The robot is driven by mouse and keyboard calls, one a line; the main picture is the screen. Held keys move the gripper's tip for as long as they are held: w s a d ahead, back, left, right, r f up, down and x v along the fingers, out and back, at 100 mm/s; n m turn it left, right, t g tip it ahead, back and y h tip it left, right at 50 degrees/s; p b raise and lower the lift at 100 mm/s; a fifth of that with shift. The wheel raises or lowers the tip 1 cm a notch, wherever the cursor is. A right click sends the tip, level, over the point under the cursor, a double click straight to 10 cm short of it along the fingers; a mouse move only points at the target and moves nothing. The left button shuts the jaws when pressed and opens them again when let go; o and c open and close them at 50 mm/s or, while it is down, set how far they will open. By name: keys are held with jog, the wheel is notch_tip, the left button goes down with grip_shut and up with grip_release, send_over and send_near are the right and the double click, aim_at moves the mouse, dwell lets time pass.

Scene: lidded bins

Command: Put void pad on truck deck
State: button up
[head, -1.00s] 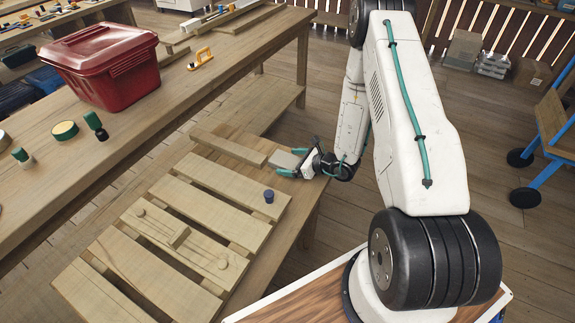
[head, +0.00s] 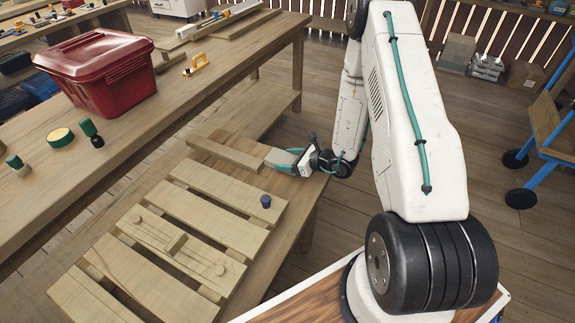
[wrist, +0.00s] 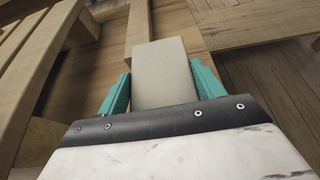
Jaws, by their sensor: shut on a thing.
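A pale grey block, which I take as the void pad (head: 279,158), is between my gripper's (head: 286,159) teal fingers, at the end of a wooden bench. In the wrist view the pad (wrist: 165,72) sticks out ahead of my gripper (wrist: 163,88), with one finger along each side. My gripper is shut on it. I cannot tell whether the pad still touches the bench. At the right edge stands a blue-framed wheeled truck with a wooden deck (head: 554,127), cut off by the picture; I cannot tell for sure that it is the task's truck.
A slatted wooden pallet (head: 195,212) lies in front of the pad, with a dark blue cap (head: 266,201) on it. A wooden bar (head: 224,153) lies beside the pad. A red lidded bin (head: 100,75) stands on the higher bench. Open floor lies between bench and truck.

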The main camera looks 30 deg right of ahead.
jog(key=s+d+r, duration=0.1)
jog(key=s+d, duration=0.1)
jog(key=s, duration=0.5)
jog(key=s+d, duration=0.2)
jog(key=s, duration=0.6)
jog(key=shift+s+d+r, duration=0.15)
jog(key=shift+s+r, duration=0.05)
jog(key=shift+r, duration=0.15)
